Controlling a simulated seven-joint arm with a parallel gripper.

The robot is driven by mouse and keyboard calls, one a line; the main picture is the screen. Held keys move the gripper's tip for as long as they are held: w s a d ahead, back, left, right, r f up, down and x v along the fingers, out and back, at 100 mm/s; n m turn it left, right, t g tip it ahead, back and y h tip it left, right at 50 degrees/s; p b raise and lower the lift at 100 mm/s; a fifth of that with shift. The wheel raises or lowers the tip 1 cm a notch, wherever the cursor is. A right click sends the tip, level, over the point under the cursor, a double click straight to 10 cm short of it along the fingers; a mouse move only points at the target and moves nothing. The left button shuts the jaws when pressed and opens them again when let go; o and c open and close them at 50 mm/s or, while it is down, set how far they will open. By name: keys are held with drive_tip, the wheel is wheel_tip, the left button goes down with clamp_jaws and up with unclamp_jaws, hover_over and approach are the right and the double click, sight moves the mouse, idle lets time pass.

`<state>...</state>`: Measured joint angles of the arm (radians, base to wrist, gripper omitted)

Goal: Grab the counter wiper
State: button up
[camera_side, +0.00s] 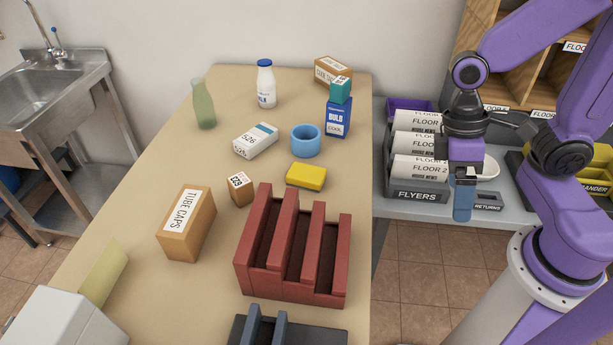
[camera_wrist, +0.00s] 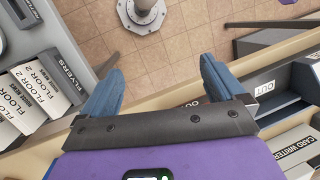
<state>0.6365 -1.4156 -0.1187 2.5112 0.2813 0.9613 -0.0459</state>
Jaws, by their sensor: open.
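A yellow sponge-like block (camera_side: 306,176), the thing that looks most like the counter wiper, lies flat on the tan table (camera_side: 150,178). It sits just in front of the blue ring-shaped cup and behind the red rack. My gripper (camera_side: 463,200) hangs fingers down to the right of the table, in front of the flyers tray and well away from the yellow block. In the wrist view my gripper (camera_wrist: 160,85) has its two blue fingers wide apart with nothing between them. The yellow block does not show in the wrist view.
Near the block are a blue cup (camera_side: 305,140), a red slotted rack (camera_side: 295,248), a small brown box (camera_side: 239,188) and a white carton (camera_side: 256,140). A flyers tray (camera_side: 415,190) stands on the grey counter. The floor shows between table and arm.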

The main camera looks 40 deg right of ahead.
drive_tip(key=w+a+f+m+g+y, duration=0.25)
drive_tip(key=w+a+m+y, duration=0.4)
drive_tip(key=m, duration=0.45)
drive_tip(key=m+t, duration=1.7)
drive_tip(key=m, duration=0.8)
approach(310, 173)
drive_tip(key=shift+y, duration=0.45)
drive_tip(key=shift+d+f+x, duration=0.1)
drive_tip(key=shift+d+x, duration=0.05)
drive_tip(key=shift+x, duration=2.2)
drive_tip(key=shift+d+f+x, duration=0.1)
drive_tip(key=shift+x, duration=2.25)
drive_tip(key=shift+w, duration=0.1)
drive_tip(key=shift+c, duration=0.4)
drive_tip(key=c, duration=1)
